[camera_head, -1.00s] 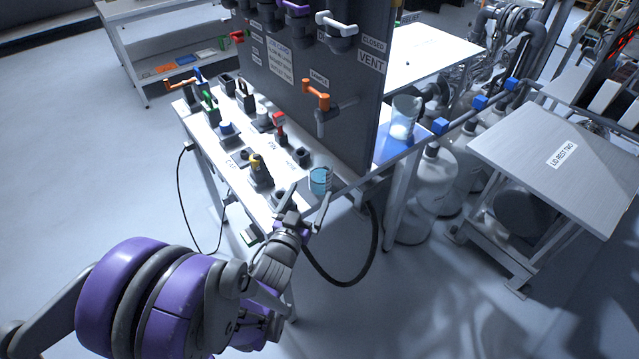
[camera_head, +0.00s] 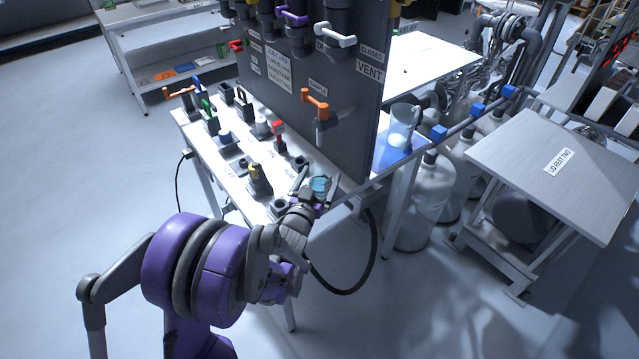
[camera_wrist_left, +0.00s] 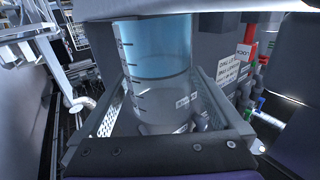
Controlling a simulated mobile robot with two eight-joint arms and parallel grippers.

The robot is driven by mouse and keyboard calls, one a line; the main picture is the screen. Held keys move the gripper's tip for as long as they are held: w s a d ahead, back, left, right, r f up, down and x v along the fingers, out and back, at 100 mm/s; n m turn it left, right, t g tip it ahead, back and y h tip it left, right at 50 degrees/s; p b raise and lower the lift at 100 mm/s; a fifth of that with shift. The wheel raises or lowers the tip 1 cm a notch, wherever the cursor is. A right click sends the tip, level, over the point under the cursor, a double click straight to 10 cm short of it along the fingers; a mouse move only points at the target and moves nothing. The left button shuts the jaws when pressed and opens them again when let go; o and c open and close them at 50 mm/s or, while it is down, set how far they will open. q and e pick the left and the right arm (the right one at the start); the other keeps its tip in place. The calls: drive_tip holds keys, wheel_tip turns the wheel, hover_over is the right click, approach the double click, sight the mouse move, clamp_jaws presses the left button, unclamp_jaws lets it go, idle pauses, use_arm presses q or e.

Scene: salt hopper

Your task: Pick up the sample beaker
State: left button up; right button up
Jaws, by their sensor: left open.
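The sample beaker (camera_head: 319,185) is a small clear beaker with blue liquid, upright near the front right corner of the white bench. In the left wrist view the beaker (camera_wrist_left: 158,70) fills the middle, with dark graduation marks and a small label. My left gripper (camera_head: 318,182) is open, with one finger on each side of the beaker. In the wrist view the fingers flank the beaker's lower part; I cannot tell whether they touch it. My right gripper is not in view.
A dark panel (camera_head: 345,95) with coloured valve handles rises behind the beaker. Several small dark holders with coloured tools stand to the left on the bench (camera_head: 232,185). A larger clear beaker (camera_head: 402,122) stands at the right. A black hose (camera_head: 372,262) hangs below.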

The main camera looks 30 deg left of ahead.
use_arm(q)
drive_tip(key=shift+c, duration=0.2)
drive_tip(key=c, duration=1.1)
